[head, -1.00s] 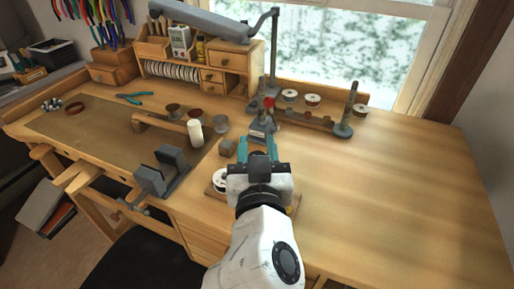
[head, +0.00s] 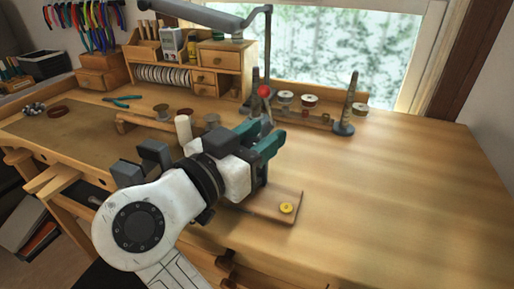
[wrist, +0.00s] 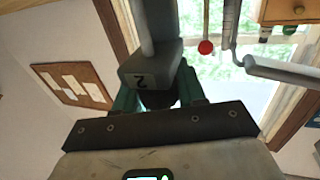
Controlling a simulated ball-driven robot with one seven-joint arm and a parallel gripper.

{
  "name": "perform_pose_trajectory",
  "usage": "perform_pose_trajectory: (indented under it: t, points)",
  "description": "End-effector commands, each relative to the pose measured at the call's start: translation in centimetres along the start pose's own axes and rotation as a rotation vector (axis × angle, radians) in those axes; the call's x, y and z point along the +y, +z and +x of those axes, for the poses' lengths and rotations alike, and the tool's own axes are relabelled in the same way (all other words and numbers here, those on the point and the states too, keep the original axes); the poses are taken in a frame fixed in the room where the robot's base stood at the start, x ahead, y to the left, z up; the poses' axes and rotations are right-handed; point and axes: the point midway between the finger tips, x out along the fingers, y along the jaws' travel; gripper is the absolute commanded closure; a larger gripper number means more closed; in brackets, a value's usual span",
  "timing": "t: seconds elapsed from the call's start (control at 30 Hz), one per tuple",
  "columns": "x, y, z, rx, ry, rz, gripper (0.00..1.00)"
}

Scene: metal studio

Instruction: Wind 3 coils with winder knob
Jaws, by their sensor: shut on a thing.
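My gripper (head: 264,132) is at the winder near the middle of the bench. In the wrist view its teal fingers (wrist: 158,95) are shut on a dark round knob (wrist: 158,100), mostly hidden between them. The grey winder body (wrist: 150,70) with the number 2 on it is right beyond the fingers. In the head view my gripper hides most of the winder. A red ball (head: 263,90) shows just above the fingers; it also shows on a thin rod in the wrist view (wrist: 206,47), apart from the fingers.
A wooden board (head: 255,207) with a yellow button (head: 286,208) lies below my gripper. Spools (head: 309,102) and a dark post (head: 347,108) stand behind to the right. A lamp post (head: 267,50) rises behind the winder. The right side of the bench is clear.

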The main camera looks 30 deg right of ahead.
Motion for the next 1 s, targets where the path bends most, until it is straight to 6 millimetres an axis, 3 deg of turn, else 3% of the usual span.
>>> perform_pose_trajectory:
  t: [0.4,0.97,1.0]
  points:
    - [0.31,0.17,-0.06,-0.001,0.194,-0.002,0.91]
    - [0.4,0.09,-0.08,-0.001,0.222,-0.003,0.91]
    - [0.39,0.1,-0.08,-0.001,0.221,-0.003,0.58]
